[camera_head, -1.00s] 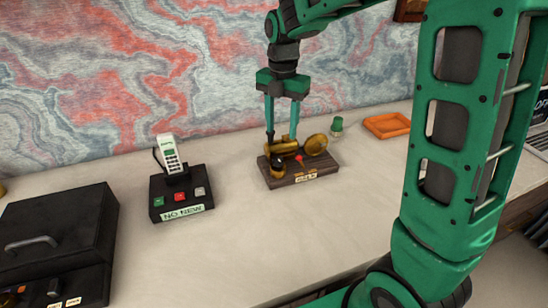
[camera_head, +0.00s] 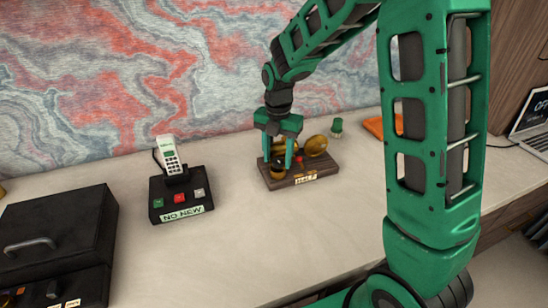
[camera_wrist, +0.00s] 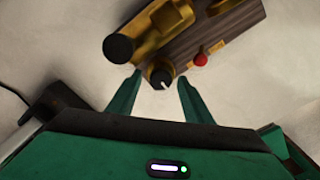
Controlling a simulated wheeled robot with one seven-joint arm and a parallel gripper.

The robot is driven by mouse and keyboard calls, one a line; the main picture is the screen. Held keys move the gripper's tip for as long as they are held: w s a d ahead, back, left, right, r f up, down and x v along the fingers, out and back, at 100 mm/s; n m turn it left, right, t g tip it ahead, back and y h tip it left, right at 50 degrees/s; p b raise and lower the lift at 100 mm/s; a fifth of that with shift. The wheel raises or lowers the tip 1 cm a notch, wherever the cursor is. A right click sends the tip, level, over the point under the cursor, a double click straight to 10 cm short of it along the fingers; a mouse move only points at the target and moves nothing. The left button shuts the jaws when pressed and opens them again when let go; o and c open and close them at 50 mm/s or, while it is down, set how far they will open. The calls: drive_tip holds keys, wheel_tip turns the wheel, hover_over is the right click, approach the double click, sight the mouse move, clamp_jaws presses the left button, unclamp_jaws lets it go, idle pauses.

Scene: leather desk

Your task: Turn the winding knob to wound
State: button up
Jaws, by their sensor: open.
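A brass device on a dark wooden base (camera_head: 320,170) stands on the desk, with a label (camera_head: 305,179) that appears to read "HALF". A small black round knob (camera_wrist: 161,79) with a white pointer line sits at the base's edge in the wrist view; its pointer tilts slightly. My gripper (camera_head: 278,164) is over the left part of the device and largely hides the knob in the head view. In the wrist view, my open gripper (camera_wrist: 159,76) has one fingertip on each side of the knob. I cannot tell whether either finger touches it.
A red button (camera_wrist: 200,60) is right of the knob, and a larger black knob (camera_wrist: 118,47) on brass is up left. An orange tray (camera_head: 374,127) is behind my arm.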

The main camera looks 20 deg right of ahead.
drive_tip(key=shift+f, duration=0.1)
drive_tip(key=c, duration=1.1)
drive_tip(key=shift+o, duration=0.2)
drive_tip(key=shift+a, duration=0.3)
drive_tip(key=shift+d, duration=0.15)
